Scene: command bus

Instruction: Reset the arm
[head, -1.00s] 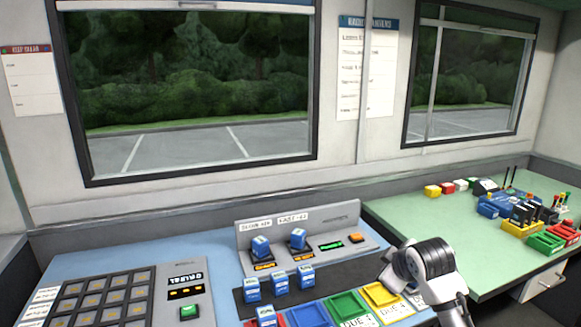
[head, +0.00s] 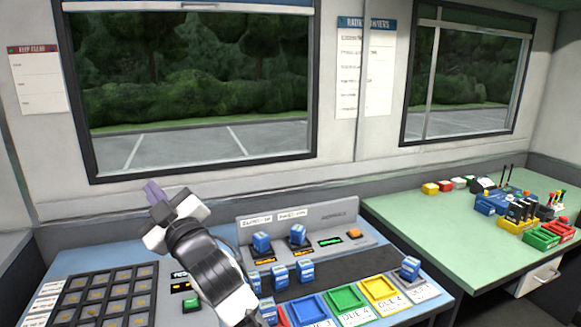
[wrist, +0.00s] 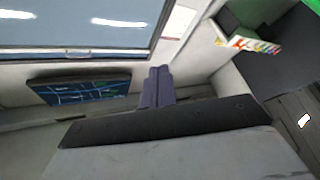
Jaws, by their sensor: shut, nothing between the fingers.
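My gripper (head: 153,191) is raised over the left part of the blue console desk, clear of the objects there. Its purple fingers are together, with nothing between them. The fingers also show closed in the wrist view (wrist: 157,88), in front of a pale wall. My arm crosses the front of the console and hides part of the panel behind it.
A dark button grid (head: 105,295) is at left. The green desk (head: 430,230) holds radios and bins.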

